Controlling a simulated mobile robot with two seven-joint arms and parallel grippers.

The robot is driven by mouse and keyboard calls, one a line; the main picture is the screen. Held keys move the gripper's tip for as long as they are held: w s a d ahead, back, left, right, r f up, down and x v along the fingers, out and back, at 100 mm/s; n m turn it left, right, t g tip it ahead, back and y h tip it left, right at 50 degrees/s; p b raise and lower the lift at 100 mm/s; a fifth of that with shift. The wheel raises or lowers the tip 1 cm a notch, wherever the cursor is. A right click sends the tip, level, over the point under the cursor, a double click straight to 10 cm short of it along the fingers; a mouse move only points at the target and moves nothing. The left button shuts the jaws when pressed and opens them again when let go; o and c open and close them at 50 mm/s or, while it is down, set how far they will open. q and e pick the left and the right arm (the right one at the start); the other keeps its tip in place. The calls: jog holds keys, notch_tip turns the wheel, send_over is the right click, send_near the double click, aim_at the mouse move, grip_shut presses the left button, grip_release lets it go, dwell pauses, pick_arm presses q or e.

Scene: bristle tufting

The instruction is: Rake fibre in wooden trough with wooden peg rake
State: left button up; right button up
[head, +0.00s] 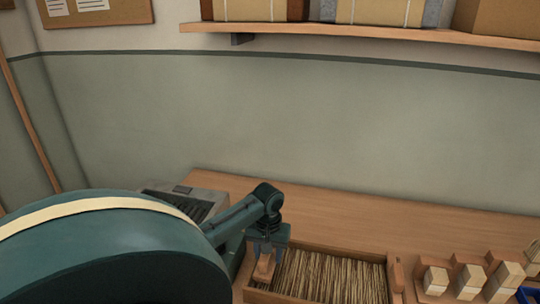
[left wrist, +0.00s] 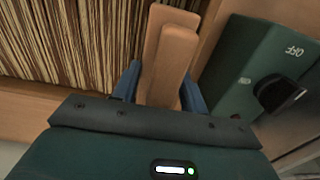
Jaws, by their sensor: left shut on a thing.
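The wooden trough (head: 391,277) stands on the bench at the lower middle of the head view, filled with fibre (head: 330,277) lying in long, thin, pale and brown strands. My left gripper (head: 266,252) is over the trough's left end. It is shut on the wooden peg rake (head: 264,268), whose light brown handle also shows between the blue fingers in the left wrist view (left wrist: 170,62). The rake's pegs are hidden, so I cannot tell whether they touch the fibre. The fibre (left wrist: 60,45) fills the upper left of the wrist view. My right gripper is not in view.
A green machine housing with an OFF switch (left wrist: 250,75) is close beside the trough's left end. Wooden holders with pale blocks (head: 467,278) stand right of the trough, with a blue bin (head: 528,295) at the edge. The bench behind (head: 350,215) is clear.

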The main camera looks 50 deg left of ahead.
pick_arm(q)
jog(key=shift+r, duration=4.55)
